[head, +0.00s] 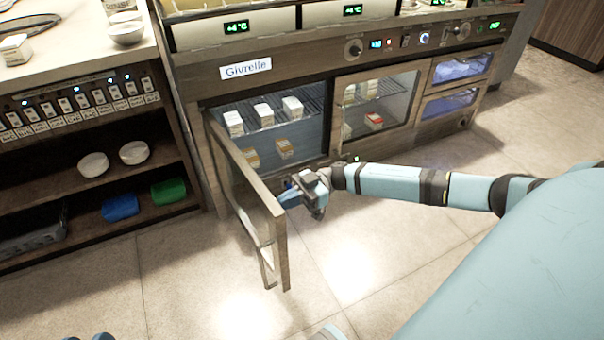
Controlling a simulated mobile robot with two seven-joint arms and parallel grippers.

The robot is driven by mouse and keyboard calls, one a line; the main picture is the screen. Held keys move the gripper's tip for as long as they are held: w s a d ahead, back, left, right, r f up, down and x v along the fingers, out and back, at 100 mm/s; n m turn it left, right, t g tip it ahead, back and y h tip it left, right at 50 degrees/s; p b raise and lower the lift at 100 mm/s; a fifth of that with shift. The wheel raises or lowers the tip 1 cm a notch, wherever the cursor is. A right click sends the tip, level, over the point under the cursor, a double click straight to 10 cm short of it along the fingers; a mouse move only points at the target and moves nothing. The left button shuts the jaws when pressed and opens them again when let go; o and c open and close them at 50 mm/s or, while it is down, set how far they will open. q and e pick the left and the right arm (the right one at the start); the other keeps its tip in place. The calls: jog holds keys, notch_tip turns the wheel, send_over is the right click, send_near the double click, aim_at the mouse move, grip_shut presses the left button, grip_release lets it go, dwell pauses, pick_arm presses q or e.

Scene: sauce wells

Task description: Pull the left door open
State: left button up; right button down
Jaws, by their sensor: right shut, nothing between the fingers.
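The left door (277,236), a wood frame with a glass pane, stands swung well open from the cabinet, hinged at its left side. Its free edge points out over the floor. My right gripper (288,197) is shut and empty, in front of the opening and close to the inner face of the door. I cannot tell whether it touches the door. Small dark blue tips at the bottom left edge (88,337) look like my left gripper, mostly cut off, its jaws unclear.
Small cartons (263,114) stand on wire shelves inside the open compartment. The middle glass door (400,100) is closed. A wooden shelf unit (75,185) with bowls and blue and green bundles stands at left. The floor (200,280) in front is clear.

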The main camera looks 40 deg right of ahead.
aim_at(268, 208)
jog(key=shift+a, duration=0.45)
pick_arm(q)
jog(key=shift+r, duration=0.15)
pick_arm(e)
jog(key=shift+m+t, duration=0.6)
jog(key=shift+t, duration=0.1)
jog(key=p+x, duration=0.2)
jog(key=x, duration=0.1)
jog(key=p+x, duration=0.2)
jog(key=shift+s+a+r, duration=0.1)
jog(key=shift+s+r, duration=0.15)
jog(key=shift+r, duration=0.15)
pick_arm(q)
notch_tip(268, 208, up, 7)
jog(key=n+t+p, duration=0.1)
jog(key=t+p, duration=0.1)
jog(key=t, duration=0.1)
jog(key=shift+s+a+r, duration=0.2)
jog(key=shift+a, duration=0.05)
pick_arm(e)
jog(key=w+a+t, duration=0.1)
jog(key=a, duration=0.6)
jog(key=shift+w+a+f, duration=0.3)
jog(key=shift+a+f, duration=0.1)
jog(key=shift+f, duration=0.05)
